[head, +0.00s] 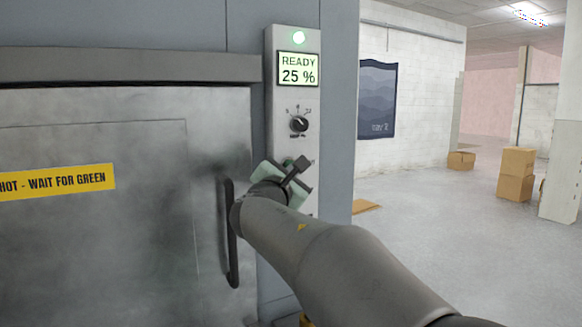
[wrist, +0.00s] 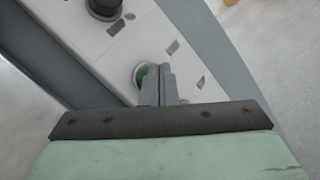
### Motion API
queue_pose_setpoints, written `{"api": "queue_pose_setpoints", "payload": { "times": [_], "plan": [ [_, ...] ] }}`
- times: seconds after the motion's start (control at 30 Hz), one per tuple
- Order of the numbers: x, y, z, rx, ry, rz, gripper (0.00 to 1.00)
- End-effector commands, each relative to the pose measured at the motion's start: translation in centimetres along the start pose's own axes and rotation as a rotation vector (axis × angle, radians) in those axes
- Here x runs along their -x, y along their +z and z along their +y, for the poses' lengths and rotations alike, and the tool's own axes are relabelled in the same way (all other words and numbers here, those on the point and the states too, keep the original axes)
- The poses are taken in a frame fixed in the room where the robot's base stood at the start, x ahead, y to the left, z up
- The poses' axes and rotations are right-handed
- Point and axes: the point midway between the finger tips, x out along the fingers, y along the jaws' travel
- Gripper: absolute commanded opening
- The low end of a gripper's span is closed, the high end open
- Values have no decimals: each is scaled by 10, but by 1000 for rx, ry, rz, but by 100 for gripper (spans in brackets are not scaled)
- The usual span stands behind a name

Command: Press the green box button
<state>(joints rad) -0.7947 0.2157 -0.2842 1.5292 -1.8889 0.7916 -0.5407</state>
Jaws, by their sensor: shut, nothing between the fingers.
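The green button (wrist: 140,74) shows in the wrist view as a round green cap in a pale ring on the light grey control panel (wrist: 152,27). My fingers partly cover it. My gripper (wrist: 161,72) is shut and empty, with its fingertips right beside or over the button. I cannot tell whether they touch it. In the head view my gripper (head: 284,182) is in front of the lower part of the panel (head: 284,110) and hides most of the button area.
A lit green lamp (head: 299,38), a display (head: 298,69) reading READY 25 % and a black knob (head: 299,124) are higher on the panel. A dark door handle (head: 232,250) stands just left of my gripper. Cardboard boxes (head: 516,175) sit on open floor at right.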

Motion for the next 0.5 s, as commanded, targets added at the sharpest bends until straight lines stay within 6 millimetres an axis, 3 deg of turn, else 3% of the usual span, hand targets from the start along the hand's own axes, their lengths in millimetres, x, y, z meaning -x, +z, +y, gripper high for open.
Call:
{"api": "queue_pose_setpoints", "payload": {
  "times": [0.5],
  "plan": [
    [-5,-2,3,-1,0,-1,0]
  ]
}}
